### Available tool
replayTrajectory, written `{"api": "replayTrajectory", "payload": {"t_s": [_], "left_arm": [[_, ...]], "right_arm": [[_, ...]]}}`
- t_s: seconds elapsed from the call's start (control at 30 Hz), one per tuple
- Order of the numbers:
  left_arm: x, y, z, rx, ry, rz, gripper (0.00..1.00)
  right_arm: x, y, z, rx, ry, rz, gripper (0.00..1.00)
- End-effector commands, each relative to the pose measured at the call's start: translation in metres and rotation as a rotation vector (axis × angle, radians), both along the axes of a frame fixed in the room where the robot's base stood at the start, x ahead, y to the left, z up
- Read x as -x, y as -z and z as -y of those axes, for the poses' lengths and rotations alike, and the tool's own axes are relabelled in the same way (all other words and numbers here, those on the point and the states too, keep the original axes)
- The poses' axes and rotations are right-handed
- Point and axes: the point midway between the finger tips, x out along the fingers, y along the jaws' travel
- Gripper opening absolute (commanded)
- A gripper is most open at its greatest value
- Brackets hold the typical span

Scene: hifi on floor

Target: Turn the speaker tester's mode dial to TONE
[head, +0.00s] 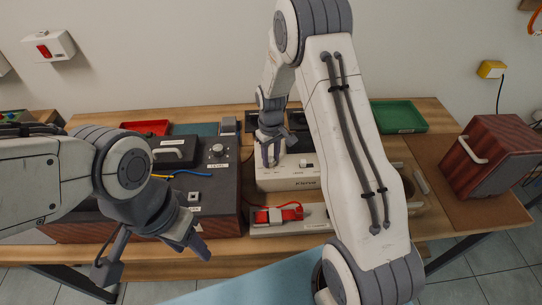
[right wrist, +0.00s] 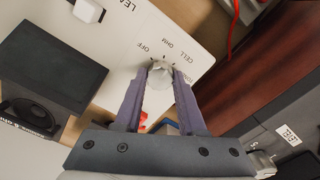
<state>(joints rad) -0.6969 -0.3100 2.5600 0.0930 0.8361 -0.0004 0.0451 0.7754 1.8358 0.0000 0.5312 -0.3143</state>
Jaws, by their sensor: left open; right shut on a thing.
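The speaker tester (head: 289,183) is a white box in the middle of the bench. Its top panel (right wrist: 190,30) fills the upper part of the right wrist view, with OFF, CELL and OHM printed around the mode dial (right wrist: 160,75). My right gripper (head: 269,158) is over the left part of the tester's top. In the right wrist view my right gripper (right wrist: 160,82) is shut on the dial, one finger on each side. My left gripper (head: 188,241) is open and empty at the front left.
A dark unit with a knob (head: 217,151) stands left of the tester. A red-clipped item (head: 278,214) lies in front of it. A green tray (head: 398,117) and a wooden speaker (head: 492,155) are to the right. A black speaker (right wrist: 45,75) is close by in the wrist view.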

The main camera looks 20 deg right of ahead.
Motion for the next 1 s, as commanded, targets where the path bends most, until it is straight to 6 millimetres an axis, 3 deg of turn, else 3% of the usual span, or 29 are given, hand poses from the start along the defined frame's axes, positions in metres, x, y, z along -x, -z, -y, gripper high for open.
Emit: {"api": "replayTrajectory", "payload": {"t_s": [1.0], "left_arm": [[0.0001, -0.0068, 0.0000, 0.000, 0.000, 0.000, 0.50]], "right_arm": [[-0.0014, -0.0016, 0.0010, 0.000, 0.951, 0.004, 0.00]]}}
